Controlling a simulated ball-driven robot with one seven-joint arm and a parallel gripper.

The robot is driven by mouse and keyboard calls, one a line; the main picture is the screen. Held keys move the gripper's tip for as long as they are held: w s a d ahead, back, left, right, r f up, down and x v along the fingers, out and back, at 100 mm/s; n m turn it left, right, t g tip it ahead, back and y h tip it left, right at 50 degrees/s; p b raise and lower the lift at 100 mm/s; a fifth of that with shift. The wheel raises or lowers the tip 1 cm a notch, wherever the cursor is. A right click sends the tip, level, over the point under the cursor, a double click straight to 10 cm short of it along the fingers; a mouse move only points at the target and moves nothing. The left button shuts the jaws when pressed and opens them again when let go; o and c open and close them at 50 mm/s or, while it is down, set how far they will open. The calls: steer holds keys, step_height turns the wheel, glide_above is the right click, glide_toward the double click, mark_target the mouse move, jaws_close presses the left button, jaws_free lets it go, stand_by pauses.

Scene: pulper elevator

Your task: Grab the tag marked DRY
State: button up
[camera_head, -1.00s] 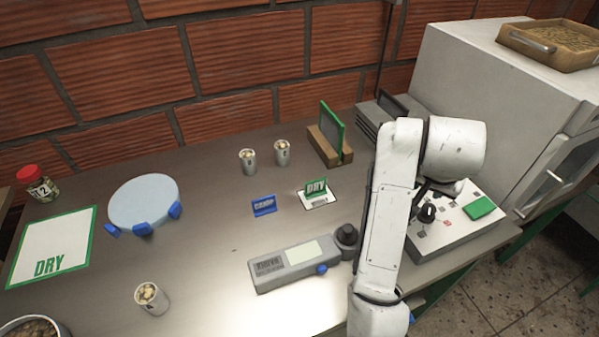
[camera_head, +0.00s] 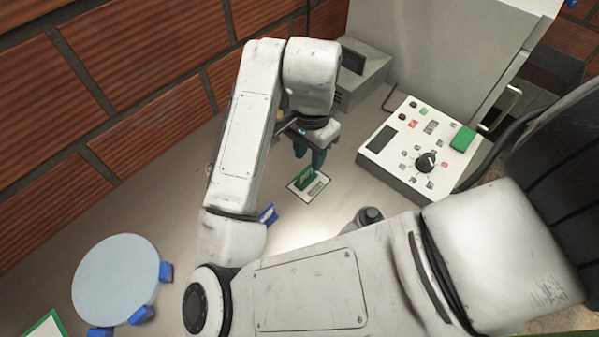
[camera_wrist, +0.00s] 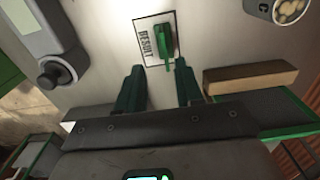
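The green DRY tag (camera_head: 306,178) stands upright on a small white card (camera_head: 322,187) with a dark border on the metal table. In the wrist view the tag (camera_wrist: 163,42) is seen edge-on from above, on the card marked RESULT (camera_wrist: 146,42). My gripper (camera_head: 309,155) is above the table just behind the tag in the head view. In the wrist view its two green fingers (camera_wrist: 158,72) are spread apart with nothing between them, and the tag lies just beyond the fingertips, roughly in line with the gap. The tag's lettering is too small to read now.
A blue tag (camera_head: 268,215) stands partly behind my arm. A grey device with a black knob (camera_wrist: 47,75) lies left in the wrist view; a wooden block (camera_wrist: 250,78) and a cup (camera_wrist: 287,8) are right. A control panel (camera_head: 410,150) stands right of the card.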

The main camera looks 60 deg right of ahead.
mark_target(306, 169)
steer(key=f, duration=0.5)
steer(key=f+b, duration=0.1)
steer(key=f, duration=0.2)
steer(key=shift+w+d, duration=0.1)
steer(key=shift+w, duration=0.25)
jaws_close()
